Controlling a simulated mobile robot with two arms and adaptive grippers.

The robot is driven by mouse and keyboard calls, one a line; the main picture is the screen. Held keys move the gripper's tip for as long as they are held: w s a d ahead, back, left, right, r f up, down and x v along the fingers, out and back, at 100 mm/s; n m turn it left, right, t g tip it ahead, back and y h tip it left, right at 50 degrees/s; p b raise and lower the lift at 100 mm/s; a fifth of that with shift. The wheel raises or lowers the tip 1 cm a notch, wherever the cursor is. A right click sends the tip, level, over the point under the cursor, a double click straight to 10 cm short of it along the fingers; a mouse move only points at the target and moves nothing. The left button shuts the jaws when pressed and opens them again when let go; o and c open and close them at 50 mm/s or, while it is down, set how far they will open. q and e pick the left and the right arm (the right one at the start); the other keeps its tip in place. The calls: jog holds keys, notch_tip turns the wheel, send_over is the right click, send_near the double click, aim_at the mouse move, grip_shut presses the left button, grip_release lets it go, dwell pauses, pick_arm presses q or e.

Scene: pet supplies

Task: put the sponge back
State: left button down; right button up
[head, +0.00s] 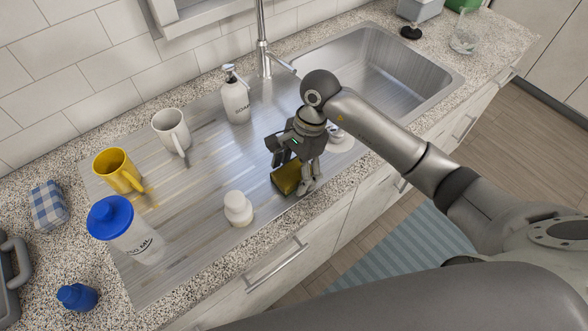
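The sponge (286,179) is a small yellow block with darker sides, near the front edge of the steel drainboard (195,205). My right gripper (296,172) reaches down over it from the right, with fingers on either side of the sponge, and appears shut on it. The fingers hide part of the sponge. I cannot tell whether its underside touches the drainboard. My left gripper is out of view.
The sink basin (372,70) is behind right. A faucet (263,45) rises behind.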

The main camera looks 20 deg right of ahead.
jog(key=shift+r, duration=0.1)
jog(key=shift+w+r, duration=0.1)
jog(key=shift+r, duration=0.05)
jog(key=s+b+v, duration=0.1)
jog(key=b+v, duration=0.2)
jog(key=v, duration=0.8)
jog(key=shift+w+r, duration=0.35)
jog(key=shift+w, duration=0.15)
jog(key=shift+d+f, duration=0.1)
